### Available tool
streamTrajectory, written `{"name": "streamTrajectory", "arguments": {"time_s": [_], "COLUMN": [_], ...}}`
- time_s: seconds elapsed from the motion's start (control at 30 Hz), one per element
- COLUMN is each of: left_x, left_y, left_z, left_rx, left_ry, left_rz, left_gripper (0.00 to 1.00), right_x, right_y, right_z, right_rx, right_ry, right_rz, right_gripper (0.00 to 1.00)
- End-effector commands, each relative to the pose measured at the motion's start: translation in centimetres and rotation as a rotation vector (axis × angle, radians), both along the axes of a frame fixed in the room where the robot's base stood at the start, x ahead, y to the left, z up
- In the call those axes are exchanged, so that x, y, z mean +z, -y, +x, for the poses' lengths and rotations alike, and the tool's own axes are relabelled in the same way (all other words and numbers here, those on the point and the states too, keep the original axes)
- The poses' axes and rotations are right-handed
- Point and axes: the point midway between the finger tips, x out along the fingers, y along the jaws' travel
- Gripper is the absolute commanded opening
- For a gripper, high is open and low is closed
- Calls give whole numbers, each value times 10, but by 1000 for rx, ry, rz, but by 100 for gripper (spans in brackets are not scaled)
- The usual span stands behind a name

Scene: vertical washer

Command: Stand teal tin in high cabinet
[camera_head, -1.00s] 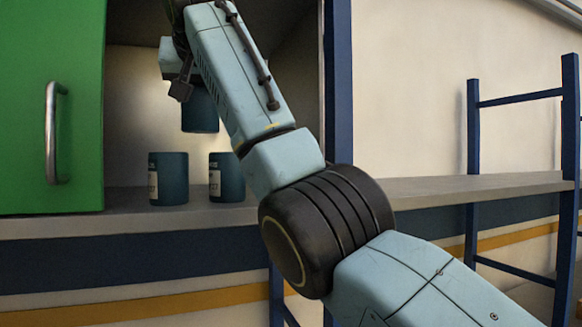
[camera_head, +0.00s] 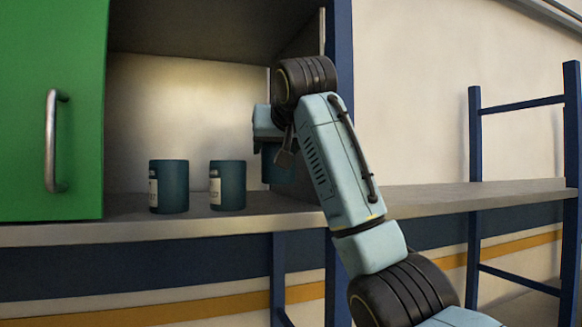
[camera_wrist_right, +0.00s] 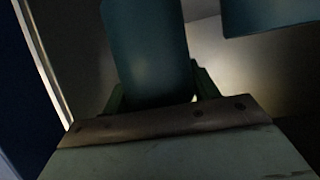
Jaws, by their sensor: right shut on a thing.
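My right gripper (camera_head: 284,154) is inside the cabinet (camera_head: 225,32), shut on a teal tin (camera_head: 274,172). My wrist and forearm partly hide this tin. It looks upright, with its base seemingly a little above the shelf board, to the right of two other teal tins. Those tins, a left one (camera_head: 169,186) and a middle one (camera_head: 228,186), stand upright on the board with pale labels on their left sides. In the right wrist view the held tin (camera_wrist_right: 148,55) is between the fingers, and another tin (camera_wrist_right: 268,14) is at the upper right. My left gripper is not in view.
The green cabinet door (camera_head: 50,120) with a metal handle (camera_head: 52,140) is at the left. A blue post (camera_head: 338,60) bounds the cabinet on the right, close to my arm. The grey shelf board (camera_head: 120,232) runs on right to a blue frame (camera_head: 475,130).

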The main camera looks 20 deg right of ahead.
Motion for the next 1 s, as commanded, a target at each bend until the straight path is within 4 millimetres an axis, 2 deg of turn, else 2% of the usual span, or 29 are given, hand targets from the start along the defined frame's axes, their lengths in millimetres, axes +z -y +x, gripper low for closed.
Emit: {"name": "streamTrajectory", "arguments": {"time_s": [0.33,0.77,0.8,0.93,1.0], "left_x": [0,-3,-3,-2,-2], "left_y": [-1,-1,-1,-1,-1], "left_z": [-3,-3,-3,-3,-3], "left_rx": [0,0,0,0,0], "left_ry": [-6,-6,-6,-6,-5], "left_rz": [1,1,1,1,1], "left_gripper": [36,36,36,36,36], "right_x": [-38,-45,-46,-45,-45], "right_y": [-9,-6,-6,-6,-6], "right_z": [3,3,3,3,3], "right_rx": [16,16,16,16,16], "right_ry": [2,3,0,0,0], "right_rz": [1,1,1,1,1], "right_gripper": [30,30,62,79,81]}}
